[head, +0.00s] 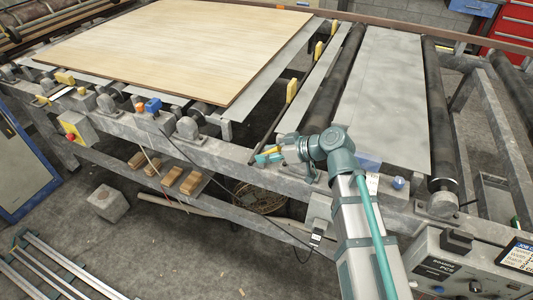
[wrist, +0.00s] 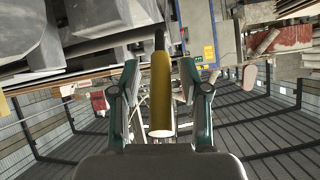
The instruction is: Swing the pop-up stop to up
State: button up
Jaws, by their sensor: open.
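My gripper (head: 268,156) is at the front rail of the roller table, left of my arm's wrist. In the wrist view, my gripper (wrist: 161,100) is open, with one finger on each side of a yellow cylindrical handle (wrist: 161,90). A small gap shows on both sides of the handle. A dark rod runs from its far end. In the head view, a bit of the yellow handle (head: 271,150) shows by the fingers; the rest is hidden. Yellow upright tabs (head: 292,90) stand in the gap beside the veneer; I cannot tell which belongs to the handle.
A large veneer sheet (head: 180,45) lies on the table at left. Dark rollers (head: 335,80) and a grey plate (head: 385,90) are at right. A control box (head: 470,265) stands front right. Wooden blocks (head: 172,175) lie on a lower shelf. Bearing housings line the front rail.

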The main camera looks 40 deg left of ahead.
jog(key=v, duration=1.1)
jog(key=shift+d, duration=0.15)
jog(key=shift+r, duration=0.1)
